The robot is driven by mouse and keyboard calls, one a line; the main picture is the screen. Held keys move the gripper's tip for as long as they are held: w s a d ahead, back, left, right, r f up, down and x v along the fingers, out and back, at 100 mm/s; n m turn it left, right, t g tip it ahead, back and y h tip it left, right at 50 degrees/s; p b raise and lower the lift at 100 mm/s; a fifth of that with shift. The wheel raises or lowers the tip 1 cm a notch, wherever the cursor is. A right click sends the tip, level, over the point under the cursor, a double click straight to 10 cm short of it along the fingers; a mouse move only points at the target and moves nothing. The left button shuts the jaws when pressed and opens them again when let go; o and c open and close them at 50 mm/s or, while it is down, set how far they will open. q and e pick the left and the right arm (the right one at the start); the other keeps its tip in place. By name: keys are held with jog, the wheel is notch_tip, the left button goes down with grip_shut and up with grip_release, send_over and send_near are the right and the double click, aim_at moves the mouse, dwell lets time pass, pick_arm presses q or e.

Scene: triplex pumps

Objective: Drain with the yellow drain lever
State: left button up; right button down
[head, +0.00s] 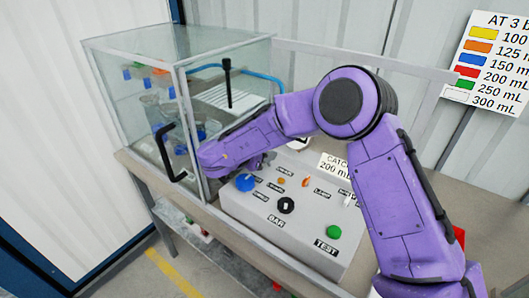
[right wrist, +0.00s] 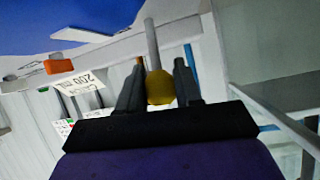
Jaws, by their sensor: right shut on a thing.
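The yellow drain lever shows in the right wrist view as a yellow ball knob (right wrist: 160,88) on a grey rod (right wrist: 152,42). My right gripper (right wrist: 158,75) has its two black fingers on either side of the knob and is shut on it. In the head view my right gripper (head: 258,163) is at the back left of the grey control panel (head: 308,238), beside the glass cabinet. The lever is hidden there behind the gripper and the purple arm. My left gripper is not in view.
The glass cabinet (head: 222,54) with a black handle (head: 168,152) stands left of the panel. The panel carries a blue knob (head: 245,182), a black dial (head: 286,205) and a green TEST button (head: 334,232). A volume colour chart (head: 492,62) hangs on the back wall.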

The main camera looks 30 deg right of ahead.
jog(key=shift+s+f, duration=0.1)
jog(key=shift+f, duration=0.05)
jog(key=c, duration=0.8)
grip_release()
jog(key=shift+c, duration=0.2)
jog(key=shift+a, duration=0.1)
jog(key=b+v, duration=0.2)
jog(key=v, duration=0.8)
jog(key=shift+s+a+r, duration=0.1)
jog(key=shift+a+r, duration=0.15)
